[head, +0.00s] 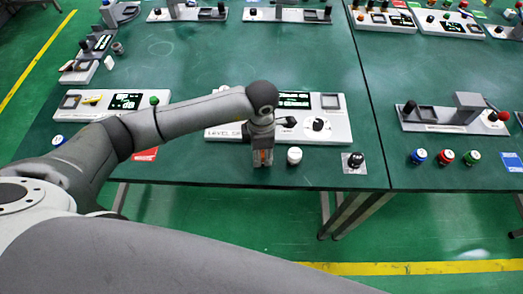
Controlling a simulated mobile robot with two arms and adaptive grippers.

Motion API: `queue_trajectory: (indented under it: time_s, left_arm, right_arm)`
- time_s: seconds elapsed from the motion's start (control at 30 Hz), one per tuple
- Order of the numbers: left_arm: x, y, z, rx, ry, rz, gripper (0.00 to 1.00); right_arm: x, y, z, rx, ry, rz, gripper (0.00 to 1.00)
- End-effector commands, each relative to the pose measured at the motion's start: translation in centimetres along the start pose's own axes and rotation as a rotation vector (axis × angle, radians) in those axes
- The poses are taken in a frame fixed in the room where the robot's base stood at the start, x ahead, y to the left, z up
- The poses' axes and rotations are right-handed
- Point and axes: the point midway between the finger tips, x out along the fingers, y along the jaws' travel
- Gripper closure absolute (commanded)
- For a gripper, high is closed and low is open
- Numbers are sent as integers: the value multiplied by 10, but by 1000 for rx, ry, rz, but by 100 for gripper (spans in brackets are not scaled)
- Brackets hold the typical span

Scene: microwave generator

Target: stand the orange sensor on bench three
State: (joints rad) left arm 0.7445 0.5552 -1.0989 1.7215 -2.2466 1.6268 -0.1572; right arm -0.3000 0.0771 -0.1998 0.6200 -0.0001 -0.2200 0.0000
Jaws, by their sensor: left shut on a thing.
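My left gripper (262,150) is shut on the orange sensor (263,158), of which only a small orange part shows between the fingers. The gripper points down over the front edge of the large green table, in front of a white panel (335,131) marked "LEVEL". I cannot tell whether the sensor touches the tabletop. No bench number is readable, so I cannot tell which station is bench three. My right gripper is not in view.
A white knob (294,155) and a black knob on a plate (355,161) stand right of the gripper. Another white panel (110,103) lies left, partly behind my arm. A second green table (440,80) adjoins at right. The middle tabletop is clear.

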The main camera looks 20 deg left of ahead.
Motion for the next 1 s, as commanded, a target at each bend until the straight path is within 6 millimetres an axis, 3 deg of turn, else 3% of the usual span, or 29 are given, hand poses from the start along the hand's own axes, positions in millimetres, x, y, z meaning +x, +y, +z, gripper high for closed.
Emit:
queue_trajectory:
  time_s: [0.03, 0.2, 0.63, 1.0]
  left_arm:
    - [1, 0, 0, 0, 0, 0, 63]
    - [1, 0, 0, 0, 0, 0, 44]
    - [-7, 1, 0, 0, -2, 2, 44]
    - [-82, 1, 1, 1, -3, 5, 44]
  right_arm:
    - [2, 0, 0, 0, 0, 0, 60]
    - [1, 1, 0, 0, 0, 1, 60]
    - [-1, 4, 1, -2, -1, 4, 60]
    - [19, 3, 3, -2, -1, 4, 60]
